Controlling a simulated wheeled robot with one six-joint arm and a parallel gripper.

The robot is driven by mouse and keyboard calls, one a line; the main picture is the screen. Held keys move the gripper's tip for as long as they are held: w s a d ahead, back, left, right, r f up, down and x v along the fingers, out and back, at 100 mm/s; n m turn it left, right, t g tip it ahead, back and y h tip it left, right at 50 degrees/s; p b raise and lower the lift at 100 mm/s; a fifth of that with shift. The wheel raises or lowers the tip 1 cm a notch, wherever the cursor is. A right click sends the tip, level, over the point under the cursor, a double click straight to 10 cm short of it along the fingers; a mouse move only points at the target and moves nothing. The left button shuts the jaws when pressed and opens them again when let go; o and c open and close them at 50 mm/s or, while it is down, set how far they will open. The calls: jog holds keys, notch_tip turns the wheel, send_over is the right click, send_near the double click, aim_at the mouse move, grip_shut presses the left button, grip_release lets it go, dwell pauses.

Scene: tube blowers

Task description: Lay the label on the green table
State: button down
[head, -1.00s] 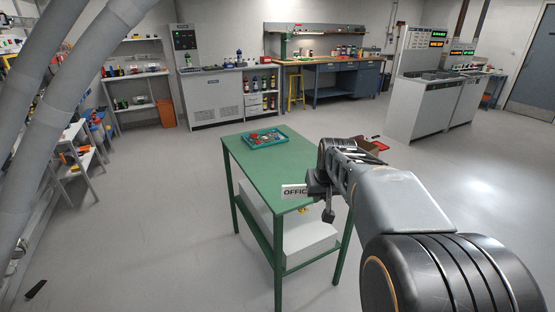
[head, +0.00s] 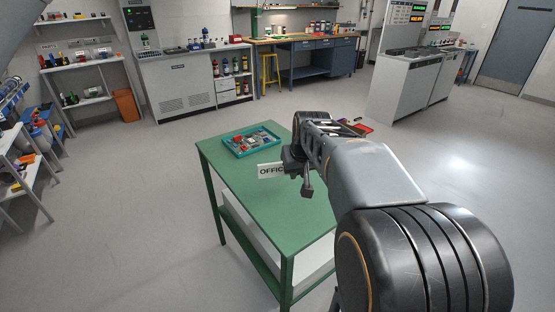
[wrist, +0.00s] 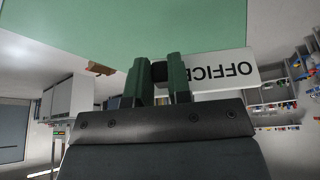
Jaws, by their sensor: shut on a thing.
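The label is a small white plate with black "OFFICE" lettering (head: 268,171); the wrist view shows it upside down (wrist: 225,72). My gripper (head: 298,172) is shut on one end of the label, with both fingers (wrist: 160,78) at that end in the wrist view. The label stands out to the left of the gripper, its face toward the head camera. The green table (head: 300,225) lies beneath and behind them. The label appears to be above the tabletop; the exact gap is hard to judge.
A teal tray (head: 229,149) with small items sits at the table's far side, close behind the label. Red and dark items (head: 362,128) show past my arm. The near part of the tabletop is bare. A white box (head: 250,235) is under the table.

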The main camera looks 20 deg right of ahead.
jog(key=w+d+f, duration=0.1)
jog(key=d+f, duration=0.2)
jog(key=d, duration=0.1)
jog(key=w+d+f, duration=0.1)
jog(key=d+f, duration=0.1)
jog(key=d, duration=0.2)
jog(key=w+d+f+b, duration=0.1)
jog(key=d+f, duration=0.2)
jog(key=d, duration=0.1)
jog(key=shift+w+d+f, duration=0.25)
jog(key=shift+w+f, duration=0.1)
jog(key=shift+w, duration=0.05)
jog(key=shift+d+f, duration=0.4)
jog(key=shift+f, duration=0.15)
jog(key=shift+w+f, duration=0.1)
jog(key=shift+f, duration=1.45)
jog(key=shift+f+b, duration=0.1)
jog(key=shift+b, duration=0.2)
jog(key=c, duration=1.1)
grip_release()
jog(key=shift+o, duration=0.2)
